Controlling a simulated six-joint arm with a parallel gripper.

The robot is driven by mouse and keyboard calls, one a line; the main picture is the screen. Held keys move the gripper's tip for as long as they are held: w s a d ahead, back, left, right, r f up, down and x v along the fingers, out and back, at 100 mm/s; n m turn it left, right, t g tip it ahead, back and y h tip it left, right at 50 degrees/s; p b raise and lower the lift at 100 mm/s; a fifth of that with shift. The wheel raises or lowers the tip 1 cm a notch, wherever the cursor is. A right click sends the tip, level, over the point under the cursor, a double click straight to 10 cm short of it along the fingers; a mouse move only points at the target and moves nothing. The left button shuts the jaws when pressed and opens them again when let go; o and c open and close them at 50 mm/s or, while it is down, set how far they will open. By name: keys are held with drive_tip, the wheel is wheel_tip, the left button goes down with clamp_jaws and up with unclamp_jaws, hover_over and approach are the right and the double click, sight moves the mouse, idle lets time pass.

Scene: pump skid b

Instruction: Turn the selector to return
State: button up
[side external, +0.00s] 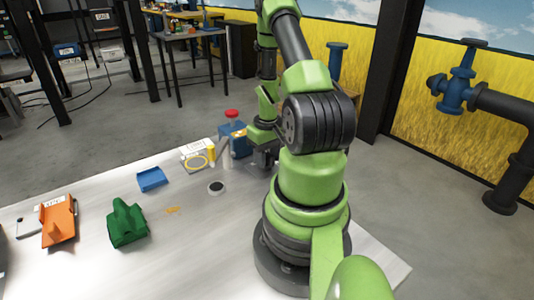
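My gripper (262,161) is a dark shape low over the table, partly hidden behind my own green arm. Its fingers are too small and covered to tell whether they are open or shut. Just left of it stands a blue box with a red mushroom-shaped top (232,137). The gripper looks close to this box; I cannot tell whether they touch. A white block with a yellow ring and a yellow part (197,156) is left of the blue box. I cannot make out which thing is the selector, nor any "return" marking.
A dark round disc (216,188), a blue tray (151,179), a green part (127,222) and an orange part (59,223) lie on the pale table (190,260). The table's front middle is clear. Blue valve piping (455,90) stands at the right.

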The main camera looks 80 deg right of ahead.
sight(268, 153)
drive_tip(key=shift+r, duration=2.95)
drive_tip(key=shift+w+r, duration=0.1)
drive_tip(key=w+a+r+n+t+h, duration=0.1)
drive_tip(key=w+a+r+t, duration=0.1)
drive_tip(key=w+a+r, duration=0.5)
drive_tip(key=w+a+r+n+t, duration=0.1)
drive_tip(key=w+a+r+t, duration=0.15)
drive_tip(key=a+r, duration=0.5)
drive_tip(key=s+a+r+n+t+y, duration=0.1)
drive_tip(key=s+a+r, duration=0.1)
drive_tip(key=a+r, duration=0.2)
drive_tip(key=s+a+r+n+t+y, duration=0.1)
drive_tip(key=s+a+r+n+y, duration=0.1)
drive_tip(key=a, duration=0.6)
wheel_tip(268, 153, up, 2)
drive_tip(key=shift+s+a+r+t, duration=0.2)
drive_tip(key=shift+s+a+t, duration=0.15)
drive_tip(key=shift+s, duration=0.5)
